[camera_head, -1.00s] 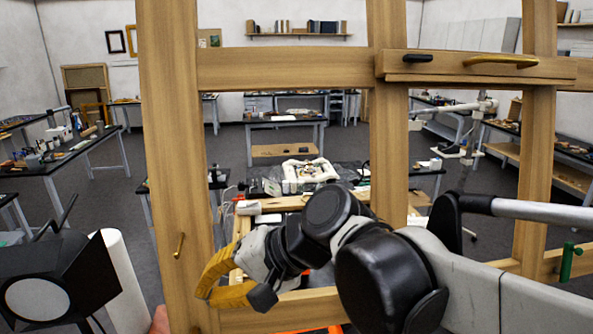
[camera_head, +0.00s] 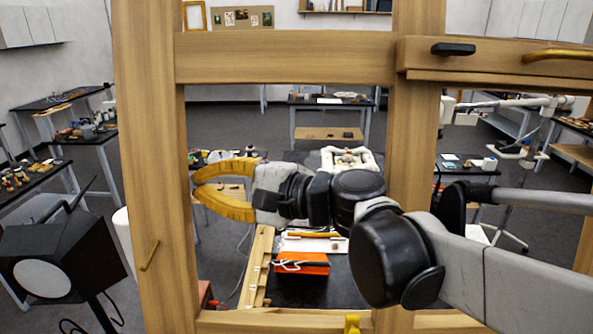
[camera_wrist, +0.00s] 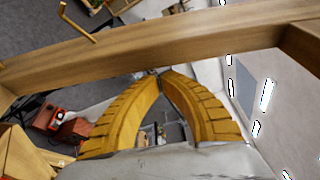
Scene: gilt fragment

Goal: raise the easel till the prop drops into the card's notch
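The wooden easel frame stands close in front, with a left post (camera_head: 150,160), an upper crossbar (camera_head: 285,58) and a middle post (camera_head: 412,120). A ledge (camera_head: 500,62) with a black grip and a brass handle (camera_head: 560,54) crosses the upper right. A small brass hook (camera_head: 150,256) sits on the left post; it also shows in the wrist view (camera_wrist: 76,24). My gripper (camera_head: 195,183) has yellow fingers whose tips meet, empty, beside the left post. In the wrist view the fingertips (camera_wrist: 161,75) lie near a wooden bar (camera_wrist: 170,48). I cannot pick out the prop or the card's notch.
A wooden strip (camera_head: 257,265) and an orange box (camera_head: 301,263) lie on a dark bench behind the frame. A black lamp (camera_head: 60,265) stands at the lower left. Cluttered tables (camera_head: 88,132) stand farther back, with open floor between.

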